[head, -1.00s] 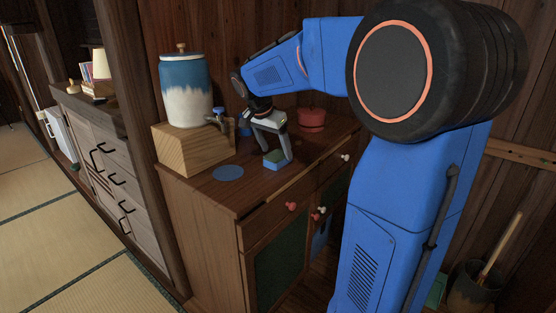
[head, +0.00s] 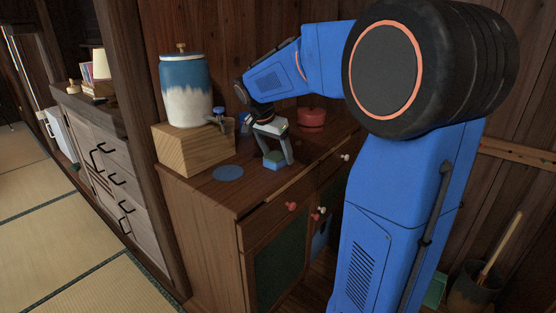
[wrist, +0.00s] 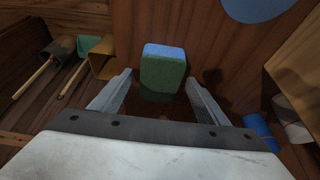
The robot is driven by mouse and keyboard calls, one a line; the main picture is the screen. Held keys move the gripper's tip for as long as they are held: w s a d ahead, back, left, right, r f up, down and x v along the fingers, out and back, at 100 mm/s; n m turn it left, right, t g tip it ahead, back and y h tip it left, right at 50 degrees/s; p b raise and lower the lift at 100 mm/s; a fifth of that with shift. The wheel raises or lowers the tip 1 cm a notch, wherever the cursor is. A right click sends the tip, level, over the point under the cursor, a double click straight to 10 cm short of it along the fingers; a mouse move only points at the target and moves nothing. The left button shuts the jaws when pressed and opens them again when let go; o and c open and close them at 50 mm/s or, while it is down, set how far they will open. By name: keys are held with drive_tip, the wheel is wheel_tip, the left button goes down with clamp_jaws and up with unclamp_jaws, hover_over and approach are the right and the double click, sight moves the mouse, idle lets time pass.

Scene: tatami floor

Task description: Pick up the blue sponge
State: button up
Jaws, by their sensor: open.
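The blue sponge (head: 273,160) is a small block on the wooden cabinet top near its front edge. In the wrist view the sponge (wrist: 164,66) shows a blue face and a green side, and it sits ahead of and between the two fingers. My gripper (head: 279,159) is just above and around the sponge, pointing down. In the wrist view my gripper (wrist: 162,88) is open, with a gap between each finger and the sponge. The far finger is partly hidden in the head view.
A blue-and-white jar (head: 186,92) with a tap stands on a wooden block (head: 196,150) to the left. A flat blue disc (head: 228,173) lies on the cabinet top (head: 212,194). A red lidded pot (head: 311,118) stands behind the gripper, to the right.

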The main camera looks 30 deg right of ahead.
sight(277, 155)
drive_tip(key=c, duration=1.2)
wheel_tip(277, 155, up, 10)
drive_tip(key=shift+r, duration=0.25)
